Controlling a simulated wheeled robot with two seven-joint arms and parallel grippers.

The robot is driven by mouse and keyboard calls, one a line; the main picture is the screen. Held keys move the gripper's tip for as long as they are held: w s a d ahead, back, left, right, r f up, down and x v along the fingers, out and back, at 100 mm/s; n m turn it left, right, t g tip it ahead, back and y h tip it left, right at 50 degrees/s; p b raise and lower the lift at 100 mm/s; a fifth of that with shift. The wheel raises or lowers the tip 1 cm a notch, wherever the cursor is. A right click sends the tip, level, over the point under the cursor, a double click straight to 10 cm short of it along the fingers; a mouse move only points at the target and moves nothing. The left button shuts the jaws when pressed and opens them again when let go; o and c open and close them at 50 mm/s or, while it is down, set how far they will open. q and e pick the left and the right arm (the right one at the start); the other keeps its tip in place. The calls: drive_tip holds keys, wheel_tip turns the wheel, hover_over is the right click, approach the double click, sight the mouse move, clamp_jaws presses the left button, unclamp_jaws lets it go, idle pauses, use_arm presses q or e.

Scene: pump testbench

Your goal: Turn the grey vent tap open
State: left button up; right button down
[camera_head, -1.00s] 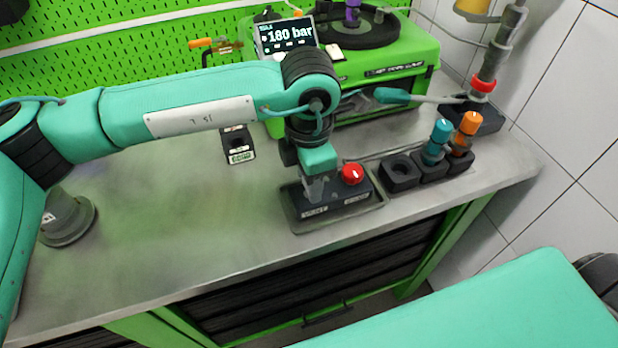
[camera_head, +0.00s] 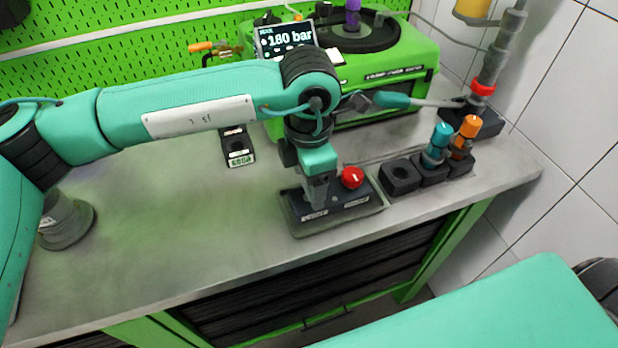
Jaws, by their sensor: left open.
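A black control box (camera_head: 345,212) sits in a shallow tray near the bench's front edge. A red knob (camera_head: 352,178) with a white mark stands on its right half. My left gripper (camera_head: 317,198) points straight down over the box's left half, left of the red knob. Its fingers are open and their tips are close to the box top. The grey vent tap cannot be made out apart from the grey fingers; the gripper hides that spot. Whether the fingers touch anything cannot be told. My right gripper is not in view.
Black sockets (camera_head: 400,177) stand right of the box, two with a teal-capped (camera_head: 441,134) and an orange-capped (camera_head: 470,126) piece. A green pump unit (camera_head: 400,80) with a display (camera_head: 286,40) reading 180 bar stands behind.

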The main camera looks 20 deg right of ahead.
use_arm(q)
wheel_tip(320, 180, up, 13)
drive_tip(key=b, duration=0.1)
drive_tip(key=shift+r, duration=0.15)
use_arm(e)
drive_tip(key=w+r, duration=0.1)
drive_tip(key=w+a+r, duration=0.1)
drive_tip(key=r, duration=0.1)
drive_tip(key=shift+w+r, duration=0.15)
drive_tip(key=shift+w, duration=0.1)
